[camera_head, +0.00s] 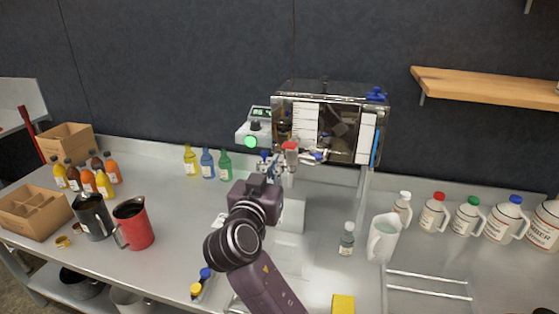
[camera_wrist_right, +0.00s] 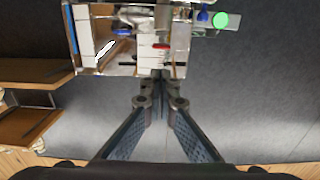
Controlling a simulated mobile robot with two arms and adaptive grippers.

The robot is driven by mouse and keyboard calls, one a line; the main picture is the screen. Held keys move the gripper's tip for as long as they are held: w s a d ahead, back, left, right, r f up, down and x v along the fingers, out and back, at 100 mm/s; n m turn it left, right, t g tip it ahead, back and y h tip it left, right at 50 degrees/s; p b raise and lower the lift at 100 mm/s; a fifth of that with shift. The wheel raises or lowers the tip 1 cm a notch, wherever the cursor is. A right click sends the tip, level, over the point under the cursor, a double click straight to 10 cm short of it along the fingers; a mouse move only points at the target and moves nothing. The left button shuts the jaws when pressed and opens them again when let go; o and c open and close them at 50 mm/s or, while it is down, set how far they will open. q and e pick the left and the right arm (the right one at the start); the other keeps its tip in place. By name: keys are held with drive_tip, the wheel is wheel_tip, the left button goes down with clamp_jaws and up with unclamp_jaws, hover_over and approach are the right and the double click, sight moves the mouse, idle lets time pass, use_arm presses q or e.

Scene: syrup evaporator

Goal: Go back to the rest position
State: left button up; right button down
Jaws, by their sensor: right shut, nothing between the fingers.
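My right arm reaches up from the bottom middle of the head view. Its gripper (camera_head: 272,163) is in front of the evaporator (camera_head: 328,122), the shiny metal box with a glass front near the back wall. In the right wrist view the two fingers of the gripper (camera_wrist_right: 160,101) come together at their tips with nothing between them. Beyond the tips the evaporator (camera_wrist_right: 100,48) shows with its valves, a red knob (camera_wrist_right: 161,46) and a blue knob (camera_wrist_right: 121,31). I cannot tell how close the fingertips are to it. My left gripper is not in view.
A red pitcher (camera_head: 134,224), a dark pitcher (camera_head: 92,216) and cardboard boxes (camera_head: 36,212) stand on the left. Coloured bottles (camera_head: 207,164) line the back. White jugs (camera_head: 467,216) and a white pitcher (camera_head: 382,238) stand on the right, below a wooden shelf (camera_head: 490,88).

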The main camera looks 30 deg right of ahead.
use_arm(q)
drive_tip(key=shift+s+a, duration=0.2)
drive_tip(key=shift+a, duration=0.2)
